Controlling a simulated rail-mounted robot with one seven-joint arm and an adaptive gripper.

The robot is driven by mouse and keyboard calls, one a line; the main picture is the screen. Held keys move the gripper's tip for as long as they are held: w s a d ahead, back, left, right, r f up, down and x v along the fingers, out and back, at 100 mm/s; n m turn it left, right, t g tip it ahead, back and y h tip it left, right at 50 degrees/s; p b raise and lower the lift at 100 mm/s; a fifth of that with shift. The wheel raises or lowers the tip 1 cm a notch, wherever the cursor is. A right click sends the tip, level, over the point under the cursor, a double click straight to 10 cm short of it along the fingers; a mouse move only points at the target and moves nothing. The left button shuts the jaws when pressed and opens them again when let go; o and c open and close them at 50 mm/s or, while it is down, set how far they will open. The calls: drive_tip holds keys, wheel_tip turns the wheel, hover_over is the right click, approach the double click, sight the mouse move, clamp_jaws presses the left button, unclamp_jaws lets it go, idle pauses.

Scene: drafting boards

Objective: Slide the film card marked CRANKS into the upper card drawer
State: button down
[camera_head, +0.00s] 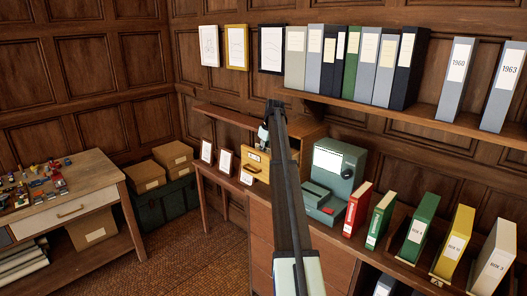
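My arm reaches up the middle of the view, and my gripper (264,147) hangs at its far end, small and partly hidden by the arm. I cannot tell whether its fingers are open or shut, or whether they hold a card. Just below it is a light-wood drawer (256,168) with a label and a pull, standing out in front of a brown wooden cabinet (309,137) on the desk. My arm hides much of the cabinet and the drawer's right side. I cannot make out a film card or the word CRANKS.
Small white-framed cards (225,161) stand left of the drawer. A green machine (333,170) and a red binder (357,209) stand right of my arm. A shelf of binders (425,118) runs above.

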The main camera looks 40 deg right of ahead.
drive_tip(key=shift+f, duration=0.65)
drive_tip(key=c, duration=1.2)
unclamp_jaws()
drive_tip(key=shift+r, duration=0.1)
drive_tip(key=v, duration=1.2)
drive_tip(key=shift+s, duration=0.1)
